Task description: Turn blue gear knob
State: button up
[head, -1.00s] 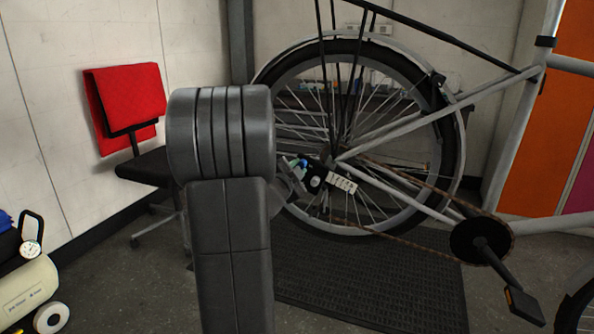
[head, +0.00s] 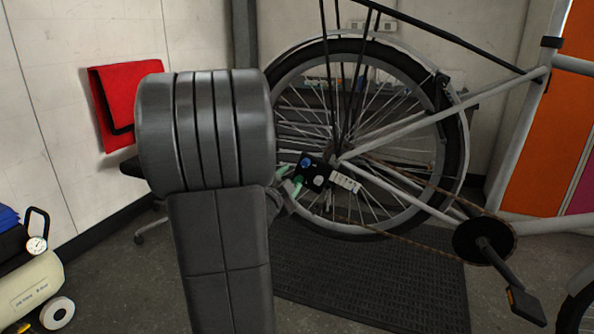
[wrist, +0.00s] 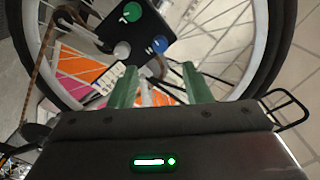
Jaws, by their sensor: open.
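The blue gear knob (wrist: 159,43) sits on a black box (wrist: 108,30) by the rear wheel's hub. A green knob (wrist: 132,11) and a white knob (wrist: 121,49) sit on the same box. In the head view, the blue knob (head: 306,162) shows clearly at the upper part of the black box (head: 313,173). My gripper (wrist: 157,83) is open and empty, with two green fingers. In the wrist view the blue knob appears just beyond the gap between the fingertips. I see no contact. In the head view my arm hides most of the gripper.
The bike's rear wheel (head: 452,130) and spokes stand behind the box. The chain and crank (head: 483,238) are to the right. A dark mat (head: 385,280) lies below.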

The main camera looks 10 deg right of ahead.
aim_at(304, 165)
jog(key=v, duration=0.5)
jog(key=shift+s+a, duration=0.1)
jog(key=shift+s, duration=0.05)
jog(key=b+x, duration=0.1)
jog(key=x, duration=1.2)
jog(key=shift+w, duration=0.2)
jog(key=shift+w+d, duration=0.15)
jog(key=shift+d, duration=0.15)
